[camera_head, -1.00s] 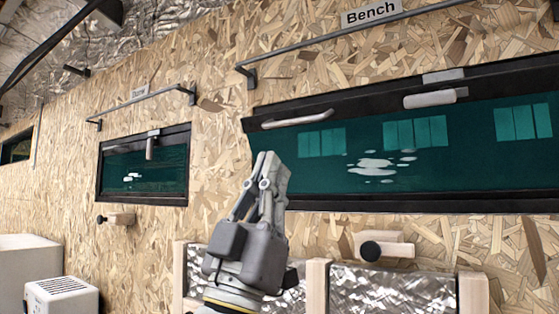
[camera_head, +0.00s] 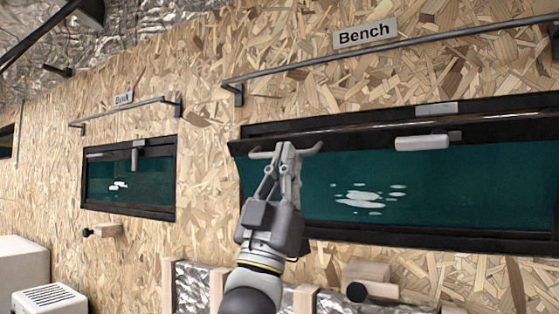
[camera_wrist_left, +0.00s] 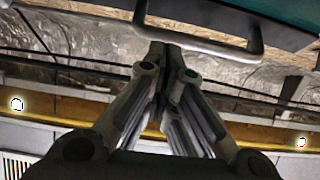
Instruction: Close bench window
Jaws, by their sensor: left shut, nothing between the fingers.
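The bench window (camera_head: 335,205) is a wide teal pane in a black frame, under the "Bench" sign. Its dark sash bar juts past the frame's left side, so it looks somewhat open. A pale bar handle (camera_head: 312,148) sits on that bar at the left, and a pale latch (camera_head: 422,142) is farther right. My left gripper (camera_head: 289,147) points up, shut and empty, with its fingertips overlapping the handle's middle. In the left wrist view, the handle (camera_wrist_left: 205,44) passes just beyond the shut fingertips (camera_wrist_left: 168,47); touching cannot be told. My right gripper is not in view.
A metal rail (camera_head: 360,57) runs above the bench window. A smaller closed-looking window (camera_head: 128,180) is to the left. Below are a wooden block with a black knob (camera_head: 366,278) and foil panels with wooden posts. A white vented box (camera_head: 50,300) stands at lower left.

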